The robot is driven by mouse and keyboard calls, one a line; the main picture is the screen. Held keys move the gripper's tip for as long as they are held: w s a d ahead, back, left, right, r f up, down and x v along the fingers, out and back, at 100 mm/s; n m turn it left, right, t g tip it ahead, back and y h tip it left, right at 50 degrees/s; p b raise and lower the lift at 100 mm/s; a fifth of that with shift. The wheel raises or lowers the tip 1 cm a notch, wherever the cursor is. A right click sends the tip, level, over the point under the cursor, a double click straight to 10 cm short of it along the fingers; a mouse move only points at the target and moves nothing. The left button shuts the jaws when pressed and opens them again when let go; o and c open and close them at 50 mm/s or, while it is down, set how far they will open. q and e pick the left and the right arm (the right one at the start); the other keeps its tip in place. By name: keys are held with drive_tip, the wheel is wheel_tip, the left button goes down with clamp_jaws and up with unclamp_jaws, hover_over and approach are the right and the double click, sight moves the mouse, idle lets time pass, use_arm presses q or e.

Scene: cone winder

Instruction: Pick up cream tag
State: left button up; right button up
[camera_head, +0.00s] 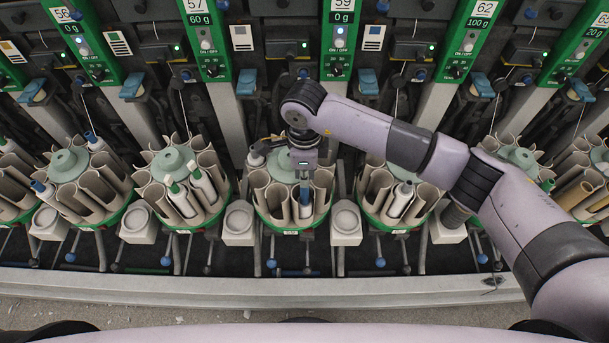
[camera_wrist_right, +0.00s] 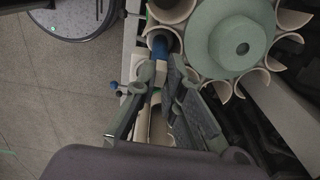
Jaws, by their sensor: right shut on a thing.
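My right gripper (camera_head: 304,178) points down over the front of the middle round magazine (camera_head: 291,232), below the panel marked 59. In the right wrist view its fingertips (camera_wrist_right: 160,74) are closed in on a small pale cream piece (camera_wrist_right: 158,78), which I take for the cream tag. Its shape is mostly hidden by the fingers. A blue bobbin tip (camera_wrist_right: 160,48) shows just beyond the fingertips, in a magazine pocket. In the head view the gripper hides the cream piece, and the blue tip (camera_head: 304,193) shows below it. My left gripper is not in view.
More round magazines with cream pockets stand on both sides, such as the left one (camera_head: 173,160) with bobbins in it. White square boxes (camera_head: 239,223) stand between them. A metal rail (camera_head: 180,288) runs along the front. Green panels (camera_head: 340,40) stand behind.

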wheel_tip(320, 180, up, 23)
drive_tip(key=b, duration=0.4)
idle(0.5)
drive_tip(key=shift+f, duration=0.1)
